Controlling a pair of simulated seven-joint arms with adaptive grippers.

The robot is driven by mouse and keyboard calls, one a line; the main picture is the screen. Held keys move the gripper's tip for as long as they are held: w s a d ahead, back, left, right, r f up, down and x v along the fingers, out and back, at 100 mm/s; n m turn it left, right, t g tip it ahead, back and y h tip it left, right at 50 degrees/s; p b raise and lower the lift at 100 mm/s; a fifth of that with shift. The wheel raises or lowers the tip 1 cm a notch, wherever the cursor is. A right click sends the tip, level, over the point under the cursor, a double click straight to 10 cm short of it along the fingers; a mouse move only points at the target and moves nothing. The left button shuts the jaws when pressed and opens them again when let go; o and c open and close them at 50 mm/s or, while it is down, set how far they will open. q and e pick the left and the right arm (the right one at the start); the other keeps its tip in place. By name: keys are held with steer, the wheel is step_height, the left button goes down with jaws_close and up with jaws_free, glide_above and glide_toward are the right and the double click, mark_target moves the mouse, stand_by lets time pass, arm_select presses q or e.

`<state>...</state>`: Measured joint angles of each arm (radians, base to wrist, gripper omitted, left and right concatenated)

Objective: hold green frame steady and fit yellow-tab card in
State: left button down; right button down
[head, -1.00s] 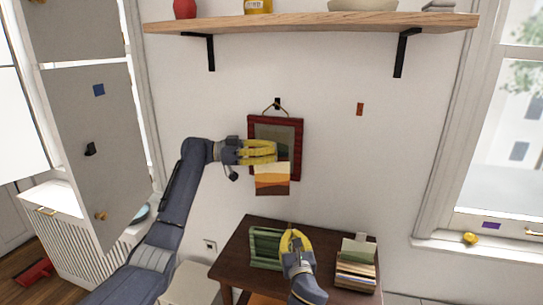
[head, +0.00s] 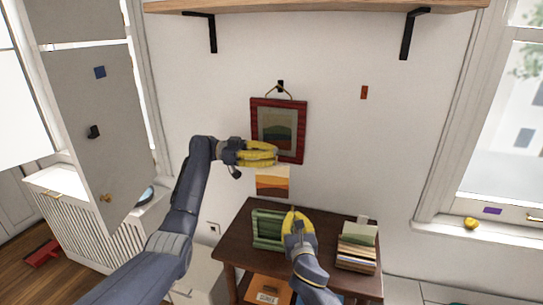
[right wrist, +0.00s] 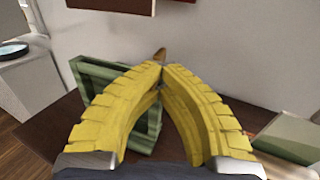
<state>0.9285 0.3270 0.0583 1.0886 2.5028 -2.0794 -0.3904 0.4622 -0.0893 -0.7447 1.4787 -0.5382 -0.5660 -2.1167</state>
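The green frame (head: 268,229) stands leaning on the small dark table and also shows in the right wrist view (right wrist: 100,75). My right gripper (head: 291,213) is at its upper right side, fingers drawn together at the tips; the exact contact is hidden by the fingers. A small brown bit (right wrist: 160,56) shows just past the fingertips (right wrist: 160,80). The card hangs in the air above the green frame. Its yellow tab cannot be told from the yellow fingers.
A red frame (head: 302,145) hangs on the wall behind my left gripper. A stack of cards or books (head: 357,248) stands at the right of the dark table (head: 230,242). A wooden shelf (head: 330,6) runs above. The wall between shelf and table is mostly clear.

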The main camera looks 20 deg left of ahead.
mark_target(272, 172)
arm_select(q)
steer(key=shift+d+f, duration=0.1)
steer(key=shift+f, duration=2.75)
steer(key=shift+d+f, duration=0.15)
steer(key=shift+f, duration=5.1)
